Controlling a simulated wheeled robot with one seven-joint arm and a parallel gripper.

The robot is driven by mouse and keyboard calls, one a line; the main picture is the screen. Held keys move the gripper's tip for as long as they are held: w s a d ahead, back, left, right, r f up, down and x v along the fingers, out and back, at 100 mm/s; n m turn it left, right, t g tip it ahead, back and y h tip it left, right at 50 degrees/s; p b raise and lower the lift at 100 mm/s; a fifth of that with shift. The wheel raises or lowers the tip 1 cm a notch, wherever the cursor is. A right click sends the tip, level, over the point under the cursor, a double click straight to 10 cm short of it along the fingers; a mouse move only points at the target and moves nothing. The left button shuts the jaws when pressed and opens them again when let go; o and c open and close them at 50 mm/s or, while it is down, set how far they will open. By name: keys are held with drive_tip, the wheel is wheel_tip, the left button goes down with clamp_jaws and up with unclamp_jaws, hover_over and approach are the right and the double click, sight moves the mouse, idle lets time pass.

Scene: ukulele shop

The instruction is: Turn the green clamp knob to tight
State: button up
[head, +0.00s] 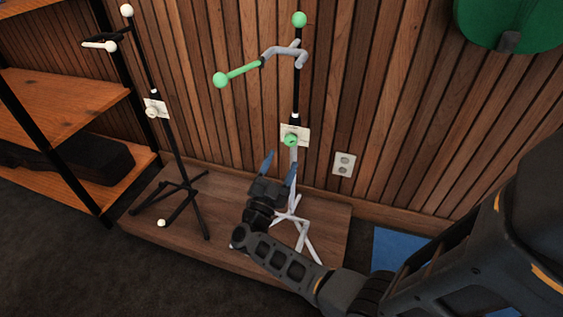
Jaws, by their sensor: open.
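The green clamp knob (291,140) sits on the pole of the right-hand stand (294,165), in front of a small white card (302,131). The card's markings are too small to read, so I cannot tell the knob's setting. The stand has green balls at its top and on its left arm end, a grey yoke (285,52) and pale legs. My gripper (279,164) is open and empty, fingers pointing up, just below and left of the knob in the picture. Its right finger overlaps the pole in view; I cannot tell whether they touch.
A similar black stand (172,140) with a white knob (152,112) stands to the left. Both stands are on a low wooden platform (185,233) before a slatted wall. Shelves (75,110) hold a dark case (85,160) at left. A wall outlet (343,164) is right of the knob.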

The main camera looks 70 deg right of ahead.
drive_tip(key=n+t+b, duration=0.5)
drive_tip(key=n+t, duration=0.1)
drive_tip(key=n, duration=0.3)
approach(290, 143)
drive_tip(key=shift+s+d+f, duration=0.55)
drive_tip(key=shift+s+f, duration=0.05)
drive_tip(key=shift+s, duration=1.2)
drive_tip(key=shift+w+d+r+n+y+b, duration=0.15)
drive_tip(key=shift+w+d+r+n+b, duration=0.2)
drive_tip(key=shift+w+d+r+b, duration=0.6)
drive_tip(key=shift+w+d+r+n+y+b, duration=0.1)
drive_tip(key=shift+w+d+r+n+b, duration=0.25)
drive_tip(key=shift+w+d+r, duration=1.1)
drive_tip(key=shift+w+d+r+n+y+b, duration=0.25)
drive_tip(key=shift+w+d+r+b, duration=0.35)
drive_tip(key=shift+d, duration=1.2)
